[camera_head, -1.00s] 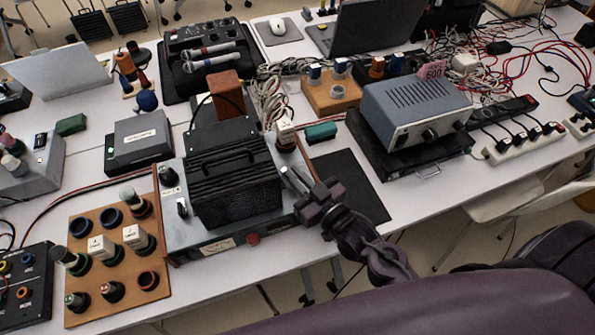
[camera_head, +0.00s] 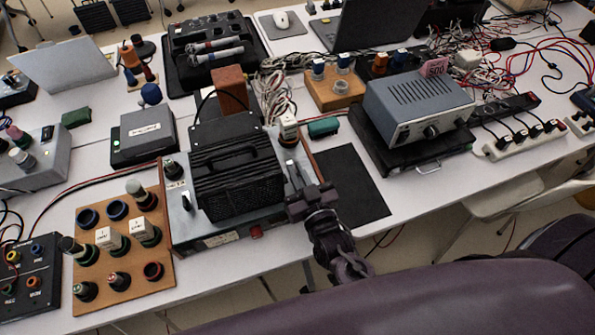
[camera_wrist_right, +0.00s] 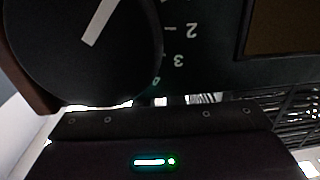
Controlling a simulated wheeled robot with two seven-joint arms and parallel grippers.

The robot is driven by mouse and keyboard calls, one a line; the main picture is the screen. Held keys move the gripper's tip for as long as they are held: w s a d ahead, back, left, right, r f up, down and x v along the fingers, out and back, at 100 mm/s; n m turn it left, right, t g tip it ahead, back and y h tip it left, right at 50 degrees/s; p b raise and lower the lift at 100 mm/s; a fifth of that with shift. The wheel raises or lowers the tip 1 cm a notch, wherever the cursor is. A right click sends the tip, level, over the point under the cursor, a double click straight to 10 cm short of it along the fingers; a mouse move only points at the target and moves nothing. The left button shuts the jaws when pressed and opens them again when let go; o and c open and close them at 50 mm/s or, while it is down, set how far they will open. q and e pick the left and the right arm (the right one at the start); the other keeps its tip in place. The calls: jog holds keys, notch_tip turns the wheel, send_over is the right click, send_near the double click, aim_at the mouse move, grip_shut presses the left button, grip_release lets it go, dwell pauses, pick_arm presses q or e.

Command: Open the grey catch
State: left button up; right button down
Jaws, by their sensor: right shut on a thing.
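The test fixture (camera_head: 205,232) is a grey metal box with a black ribbed speaker unit (camera_head: 238,175) on top. At its right end, in the head view, a small grey metal catch (camera_head: 292,170) shows beside the speaker unit. My right gripper (camera_head: 299,182) reaches it from the lower right and is shut on it. The gripper's dark body hides part of the catch. The right wrist view shows my dark gripper housing with a green light along the bottom and no fingertips. My left gripper is not in view.
A black dial (camera_wrist_right: 85,45) with a white pointer is close in the right wrist view. A wooden board with several knobs (camera_head: 125,285) stands left of the fixture. A dark mat (camera_head: 352,185) lies clear to its right. A grey instrument (camera_head: 418,105) is beyond.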

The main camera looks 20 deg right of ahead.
jog(key=c, duration=1.5)
grip_release()
jog(key=shift+s, duration=0.1)
jog(key=shift+s+f, duration=0.1)
jog(key=shift+s, duration=0.25)
jog(key=s, duration=0.4)
jog(key=s+b, duration=0.1)
jog(key=s, duration=0.2)
jog(key=shift+d, duration=0.3)
